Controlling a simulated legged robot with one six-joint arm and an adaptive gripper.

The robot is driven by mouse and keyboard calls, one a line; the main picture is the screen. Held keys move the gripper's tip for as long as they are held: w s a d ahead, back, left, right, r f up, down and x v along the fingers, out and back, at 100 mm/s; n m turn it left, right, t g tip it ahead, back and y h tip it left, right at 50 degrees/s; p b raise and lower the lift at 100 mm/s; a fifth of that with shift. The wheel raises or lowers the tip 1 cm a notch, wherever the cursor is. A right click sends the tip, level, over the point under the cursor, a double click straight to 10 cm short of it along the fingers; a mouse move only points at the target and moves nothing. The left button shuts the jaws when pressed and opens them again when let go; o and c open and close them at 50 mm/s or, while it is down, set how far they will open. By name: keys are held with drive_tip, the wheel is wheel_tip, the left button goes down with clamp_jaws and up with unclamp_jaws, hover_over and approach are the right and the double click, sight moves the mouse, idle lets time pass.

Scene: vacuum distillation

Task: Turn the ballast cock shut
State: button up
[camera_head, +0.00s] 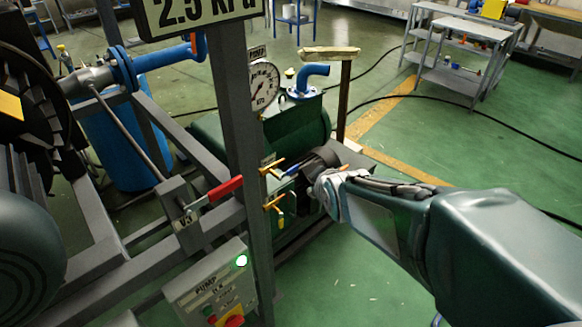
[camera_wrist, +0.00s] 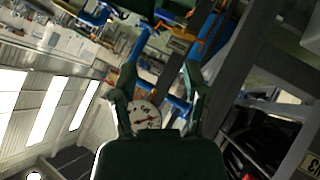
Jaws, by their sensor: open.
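Two small brass cocks, an upper one (camera_head: 271,167) and a lower one (camera_head: 274,203), sit beside the grey post in the head view. Tags hang near them, too small to read, so I cannot tell which is the ballast cock. My gripper (camera_head: 300,172) is just right of the cocks, in front of the green pump (camera_head: 300,122). In the wrist view my gripper (camera_wrist: 160,76) has its two fingers spread apart, with nothing clearly held between them. A round gauge (camera_wrist: 146,114) shows behind the fingers. I cannot tell whether a finger touches a cock.
A grey post (camera_head: 236,130) with a 2.5 kPa sign stands left of the cocks. A red-handled lever (camera_head: 222,190) marked V3 juts out nearby. A pump switch box (camera_head: 212,285) with a lit green lamp is below. Open green floor lies to the right.

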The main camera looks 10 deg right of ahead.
drive_tip(key=w+f+n+t, duration=0.3)
drive_tip(key=w+f+n, duration=0.3)
drive_tip(key=w, duration=0.2)
drive_tip(key=n+t+y, duration=0.3)
drive_tip(key=n+t, duration=0.1)
drive_tip(key=n, duration=0.2)
approach(294, 171)
drive_tip(key=shift+t, duration=0.3)
drive_tip(key=w, duration=0.3)
drive_tip(key=w+a, duration=0.1)
drive_tip(key=w, duration=0.6)
drive_tip(key=shift+w+a+f, duration=0.3)
drive_tip(key=shift+a+f, duration=0.05)
clamp_jaws()
